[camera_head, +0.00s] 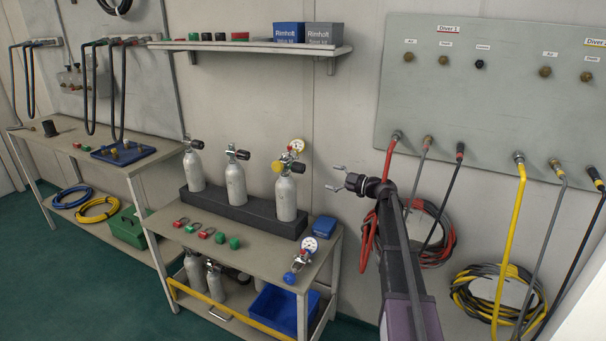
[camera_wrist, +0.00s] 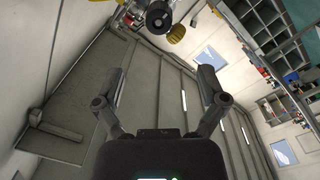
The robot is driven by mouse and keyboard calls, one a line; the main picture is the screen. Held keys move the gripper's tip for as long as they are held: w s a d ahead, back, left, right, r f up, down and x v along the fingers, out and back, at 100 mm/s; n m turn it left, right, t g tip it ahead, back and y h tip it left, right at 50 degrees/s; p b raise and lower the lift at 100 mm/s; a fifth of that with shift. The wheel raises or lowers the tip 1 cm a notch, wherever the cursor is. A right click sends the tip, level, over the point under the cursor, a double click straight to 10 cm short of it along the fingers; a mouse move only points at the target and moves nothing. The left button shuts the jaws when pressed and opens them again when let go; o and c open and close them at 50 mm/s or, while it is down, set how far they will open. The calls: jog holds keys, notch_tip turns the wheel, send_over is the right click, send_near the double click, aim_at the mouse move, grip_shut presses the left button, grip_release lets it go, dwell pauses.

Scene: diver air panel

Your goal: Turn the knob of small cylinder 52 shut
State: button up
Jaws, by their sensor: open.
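Three small grey cylinders stand upright in a black foam block (camera_head: 240,209) on the bench. The left cylinder (camera_head: 194,171) and the middle cylinder (camera_head: 235,185) have black knobs at their tops. The right cylinder (camera_head: 286,200) carries a yellow knob (camera_head: 277,166) and a white-faced gauge (camera_head: 298,145). I cannot read any numbers, so I cannot tell which is 52. My gripper (camera_head: 336,178) is open and empty, in the air right of the right cylinder and apart from it. In the wrist view my open fingers (camera_wrist: 161,77) show, with a yellow knob (camera_wrist: 176,33) beyond them.
A gauge with a blue knob (camera_head: 291,277) lies at the bench's front right corner, near a blue box (camera_head: 324,227). Red and green parts (camera_head: 205,233) lie in front of the block. A shelf (camera_head: 250,47) hangs above. A hose panel (camera_head: 480,120) is at right.

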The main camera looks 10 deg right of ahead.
aim_at(304, 169)
dwell(0.4)
jog(key=shift+x, duration=6)
jog(key=shift+c, duration=0.2)
jog(key=c, duration=1.1)
